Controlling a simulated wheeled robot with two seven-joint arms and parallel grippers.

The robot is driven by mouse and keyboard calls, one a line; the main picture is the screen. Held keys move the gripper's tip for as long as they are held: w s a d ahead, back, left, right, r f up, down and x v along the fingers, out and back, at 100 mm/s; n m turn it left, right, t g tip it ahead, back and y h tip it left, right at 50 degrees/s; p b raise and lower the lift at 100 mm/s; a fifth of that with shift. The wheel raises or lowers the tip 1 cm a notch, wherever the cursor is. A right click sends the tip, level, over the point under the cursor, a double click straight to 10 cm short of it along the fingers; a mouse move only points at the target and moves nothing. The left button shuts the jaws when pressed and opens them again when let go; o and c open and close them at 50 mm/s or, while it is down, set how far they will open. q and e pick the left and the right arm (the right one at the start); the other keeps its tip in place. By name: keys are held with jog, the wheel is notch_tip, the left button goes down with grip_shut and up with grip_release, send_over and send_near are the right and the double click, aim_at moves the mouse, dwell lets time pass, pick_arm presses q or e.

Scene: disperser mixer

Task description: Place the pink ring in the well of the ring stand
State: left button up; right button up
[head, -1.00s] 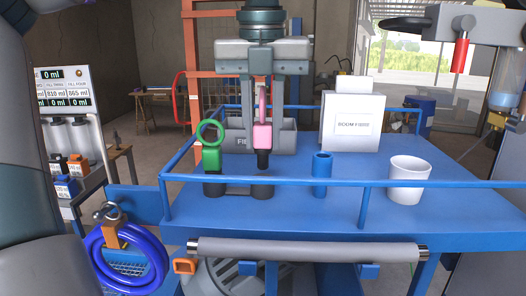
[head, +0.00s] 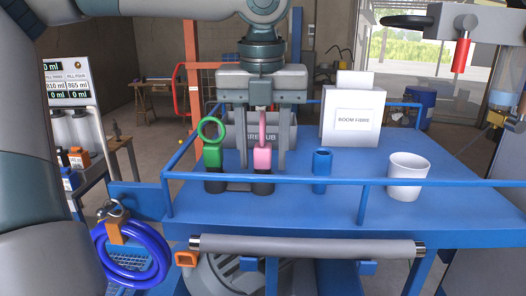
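The pink ring (head: 262,153) stands upright, seen nearly edge-on, with its block down at the right dark well of the ring stand (head: 238,189). Its dark lower stem is hidden, so it appears seated in that well. The green ring (head: 212,150) stands in the left well, facing me. My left gripper (head: 263,160) points straight down over the pink ring, one finger on each side. A gap shows between each finger and the pink block, so it looks open around the ring. My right gripper is not in view.
The blue table (head: 420,225) has a rail (head: 420,182) along its front. A blue cylinder (head: 322,172), a white cup (head: 407,177) and a white box (head: 347,125) stand right of the stand. A grey bin (head: 232,132) is behind. Blue hose (head: 130,258) hangs at front left.

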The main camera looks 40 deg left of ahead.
aim_at(263, 111)
pick_arm(q)
jog(key=shift+r, duration=0.2)
jog(key=shift+r, duration=0.4)
jog(key=r+b, duration=0.1)
jog(key=r, duration=0.2)
jog(key=r+b, duration=0.1)
jog(key=r, duration=0.3)
jog(key=s+d+r, duration=0.1)
jog(key=r, duration=0.2)
jog(key=shift+r+b, duration=0.4)
jog(key=shift+s+r, duration=0.1)
jog(key=shift+r, duration=0.05)
